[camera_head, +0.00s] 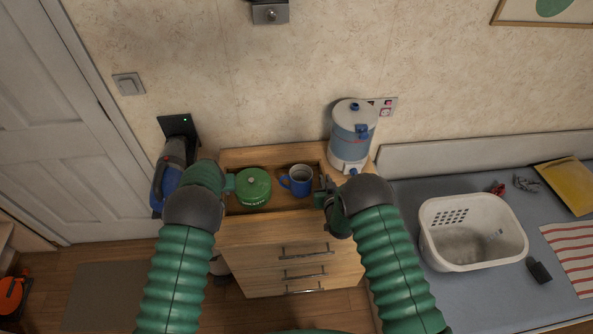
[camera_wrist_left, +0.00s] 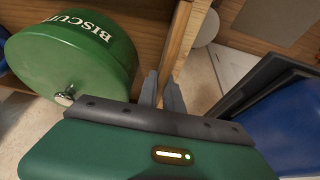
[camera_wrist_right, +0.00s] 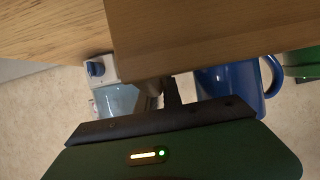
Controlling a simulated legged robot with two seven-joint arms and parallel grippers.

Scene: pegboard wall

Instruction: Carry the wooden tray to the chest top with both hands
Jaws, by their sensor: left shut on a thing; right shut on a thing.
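The wooden tray (camera_head: 283,203) is in the middle of the head view, over the chest top (camera_head: 236,157). I cannot tell whether it rests there or hangs slightly above. It carries a green biscuit tin (camera_head: 253,187) on the left and a blue mug (camera_head: 298,180) on the right, both upright. My left gripper (camera_head: 229,184) is shut on the tray's left side; its fingers straddle the tray wall (camera_wrist_left: 183,45) in the left wrist view. My right gripper (camera_head: 324,190) is shut on the tray's right side. Its fingertips are partly hidden by wood in the right wrist view.
A blue-and-white water dispenser (camera_head: 352,135) stands right of the tray, at the back of the chest. A blue handheld vacuum (camera_head: 171,176) hangs on the wall at left. A white laundry basket (camera_head: 470,235) sits on the bed at right. Drawers (camera_head: 290,262) face me below.

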